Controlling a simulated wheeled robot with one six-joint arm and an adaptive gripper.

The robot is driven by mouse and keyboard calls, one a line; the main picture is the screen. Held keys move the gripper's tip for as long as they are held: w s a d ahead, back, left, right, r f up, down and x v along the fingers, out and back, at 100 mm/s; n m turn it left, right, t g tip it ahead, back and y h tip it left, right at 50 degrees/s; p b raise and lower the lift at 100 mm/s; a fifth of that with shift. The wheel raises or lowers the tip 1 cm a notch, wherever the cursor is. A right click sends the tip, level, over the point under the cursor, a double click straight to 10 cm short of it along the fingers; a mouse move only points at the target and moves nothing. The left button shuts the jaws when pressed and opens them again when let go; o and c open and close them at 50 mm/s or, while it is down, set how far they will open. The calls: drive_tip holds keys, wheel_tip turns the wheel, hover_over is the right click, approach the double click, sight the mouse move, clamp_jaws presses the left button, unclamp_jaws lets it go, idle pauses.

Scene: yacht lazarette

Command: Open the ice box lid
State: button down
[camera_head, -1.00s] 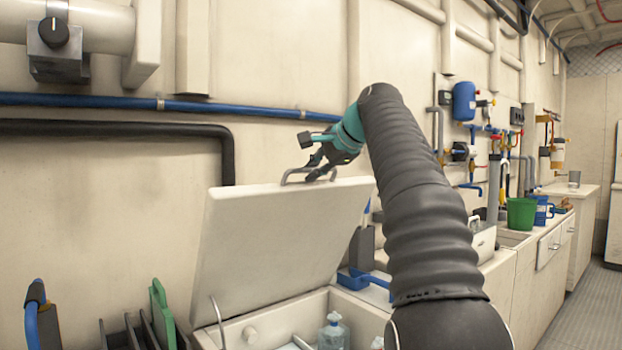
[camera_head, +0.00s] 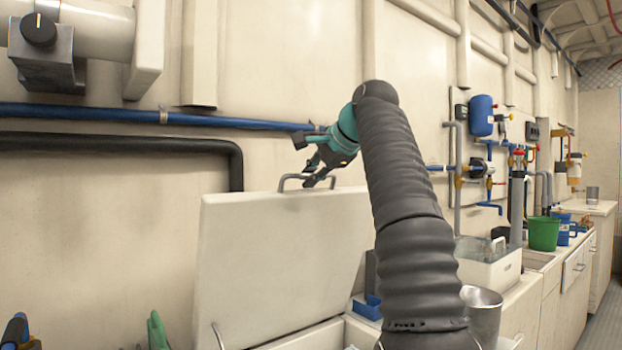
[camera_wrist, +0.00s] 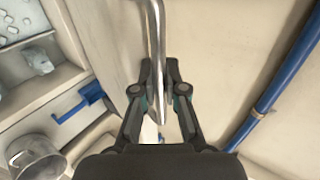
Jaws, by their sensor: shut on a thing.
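The ice box lid (camera_head: 270,265) is a cream panel standing raised, tilted back toward the wall, in the head view. A grey bar handle (camera_head: 291,179) is on its upper edge. My gripper (camera_head: 318,182) is at the right part of this handle. In the wrist view my gripper (camera_wrist: 160,75) is shut on the handle (camera_wrist: 155,28), which runs between its fingers. The open ice box (camera_head: 322,336) shows below the lid at the bottom of the head view; most of its inside is out of view. In the wrist view, ice and a bottle (camera_wrist: 39,60) show inside it.
A blue pipe (camera_head: 240,121) and a black pipe (camera_head: 150,144) run along the wall behind the lid. A metal pot (camera_head: 484,312), a blue bracket-like item (camera_head: 367,306) and a green bucket (camera_head: 544,232) stand to the right. An aisle lies at far right.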

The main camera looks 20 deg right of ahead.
drive_tip(key=shift+w, duration=0.1)
idle(0.3)
drive_tip(key=c, duration=1.2)
unclamp_jaws()
drive_tip(key=shift+d, duration=0.1)
drive_tip(key=shift+r, duration=0.1)
drive_tip(key=s+d, duration=0.4)
drive_tip(key=s, duration=0.8)
drive_tip(key=shift+d+r, duration=0.25)
drive_tip(key=shift+d, duration=0.05)
